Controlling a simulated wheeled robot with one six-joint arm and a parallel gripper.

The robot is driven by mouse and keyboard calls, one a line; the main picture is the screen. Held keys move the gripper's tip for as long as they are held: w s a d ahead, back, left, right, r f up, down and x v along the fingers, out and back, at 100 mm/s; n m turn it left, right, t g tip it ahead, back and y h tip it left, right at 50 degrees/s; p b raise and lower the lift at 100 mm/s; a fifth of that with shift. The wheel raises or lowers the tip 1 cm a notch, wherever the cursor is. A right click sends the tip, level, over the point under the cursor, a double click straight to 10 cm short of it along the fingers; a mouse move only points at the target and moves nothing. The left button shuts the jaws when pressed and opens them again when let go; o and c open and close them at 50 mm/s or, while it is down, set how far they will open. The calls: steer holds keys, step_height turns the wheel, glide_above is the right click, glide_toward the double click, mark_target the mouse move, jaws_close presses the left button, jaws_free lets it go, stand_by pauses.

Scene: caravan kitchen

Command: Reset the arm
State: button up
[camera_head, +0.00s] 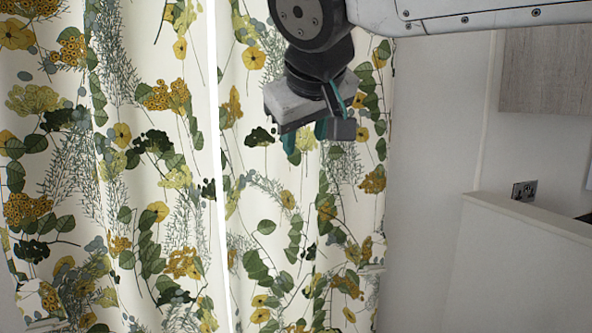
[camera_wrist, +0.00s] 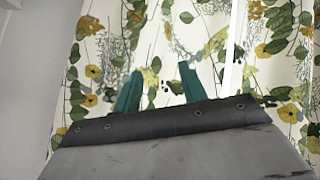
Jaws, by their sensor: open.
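My gripper (camera_head: 305,140) hangs from my white and black arm at the top of the head view, in front of the flowered curtains. Its teal fingers point down and hold nothing that I can see. In the wrist view my gripper (camera_wrist: 157,88) shows two teal fingers set apart, with only curtain between and beyond them. The gripper is open and empty.
Floral curtains (camera_head: 130,170) fill the left and middle, with a narrow bright gap between them. A wooden panel (camera_head: 545,70) is at upper right.

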steer(key=s+d+f+m+g, duration=0.3)
steer(key=s+d+f+g, duration=0.1)
steer(key=s+d+f, duration=0.6)
steer(key=s+d+f+m+g, duration=0.3)
steer(key=s+d+f, duration=0.8)
steer(key=d+f, duration=0.4)
steer(key=shift+d+f+g+h, duration=0.15)
steer(key=shift+f+g+h, duration=0.25)
steer(key=shift+f+g, duration=0.35)
steer(key=shift+s, duration=0.1)
